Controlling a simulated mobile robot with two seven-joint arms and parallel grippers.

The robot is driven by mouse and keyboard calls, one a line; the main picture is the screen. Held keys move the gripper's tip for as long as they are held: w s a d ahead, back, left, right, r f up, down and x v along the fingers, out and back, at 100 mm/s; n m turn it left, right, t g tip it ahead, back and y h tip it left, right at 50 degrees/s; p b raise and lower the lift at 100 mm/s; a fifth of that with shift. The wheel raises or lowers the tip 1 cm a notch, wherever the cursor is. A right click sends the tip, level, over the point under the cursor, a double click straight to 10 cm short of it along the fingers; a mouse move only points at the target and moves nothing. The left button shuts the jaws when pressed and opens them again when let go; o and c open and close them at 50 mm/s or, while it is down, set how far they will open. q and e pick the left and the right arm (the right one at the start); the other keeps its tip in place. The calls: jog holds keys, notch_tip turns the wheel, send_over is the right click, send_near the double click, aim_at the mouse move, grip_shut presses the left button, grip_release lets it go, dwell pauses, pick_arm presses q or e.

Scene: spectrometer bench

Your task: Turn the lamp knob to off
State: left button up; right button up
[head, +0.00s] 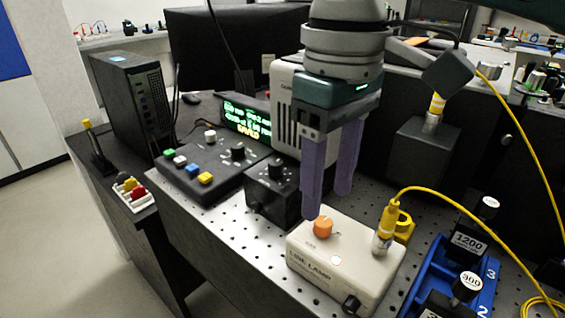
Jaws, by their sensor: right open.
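The lamp box (330,271) is a cream box with dark lettering, standing on the perforated bench plate at the lower middle of the head view. Its orange lamp knob (323,226) sits on the top face, towards the back left. A small pale round spot shows on the top face in front of the knob. My right gripper (328,200) points down from above, with its two purple fingers apart and nothing between them. The fingertips are above and just behind the knob, and do not appear to touch it. My left gripper is not in view.
A yellow cable rises from a connector (384,228) on the lamp box's right side. A blue tray (437,268) with labelled blocks stands to the right. A black knob box (272,190) and a control panel (207,165) with coloured buttons stand left of the gripper.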

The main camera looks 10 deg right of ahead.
aim_at(324, 221)
notch_tip(324, 221, down, 4)
jog(key=shift+f, duration=0.15)
grip_shut()
dwell(0.5)
